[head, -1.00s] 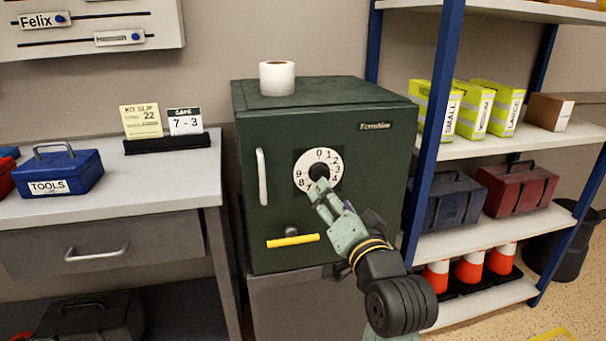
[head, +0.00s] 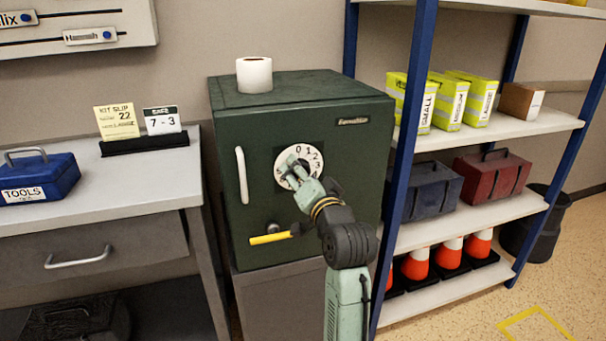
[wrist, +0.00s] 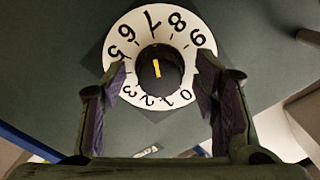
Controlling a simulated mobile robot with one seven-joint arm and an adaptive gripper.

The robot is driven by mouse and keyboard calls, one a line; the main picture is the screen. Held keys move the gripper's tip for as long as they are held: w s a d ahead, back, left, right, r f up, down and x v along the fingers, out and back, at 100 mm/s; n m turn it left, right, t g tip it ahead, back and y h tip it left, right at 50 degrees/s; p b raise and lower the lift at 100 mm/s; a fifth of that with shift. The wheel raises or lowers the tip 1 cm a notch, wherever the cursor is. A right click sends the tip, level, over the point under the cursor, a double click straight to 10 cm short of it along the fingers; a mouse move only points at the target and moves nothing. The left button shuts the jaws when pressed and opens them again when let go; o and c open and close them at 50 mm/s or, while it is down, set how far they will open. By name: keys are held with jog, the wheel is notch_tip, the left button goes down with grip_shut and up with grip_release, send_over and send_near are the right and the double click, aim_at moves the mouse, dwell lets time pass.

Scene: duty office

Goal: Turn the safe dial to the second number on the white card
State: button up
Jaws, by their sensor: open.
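The green safe (head: 340,150) has a white dial (head: 314,172) numbered around its rim, with a black centre knob. In the wrist view the dial (wrist: 122,62) looks upside down, and the knob (wrist: 170,82) has a yellow mark lying roughly along the line towards the 7. My gripper (head: 297,170) is at the dial and hides the knob in the head view. In the wrist view my gripper (wrist: 160,80) is open, its fingers on either side of the knob with gaps. The white card (head: 162,121) reads "SAFE 7 - 3" and stands on the desk.
A yellow lever (head: 270,238) and a pale door handle (head: 242,175) are on the safe door. A paper roll (head: 254,75) stands on top. A yellow kit slip (head: 116,122) stands beside the card. A blue-posted shelf (head: 408,120) is close on the right.

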jog(key=shift+c, duration=0.5)
jog(key=c, duration=1.1)
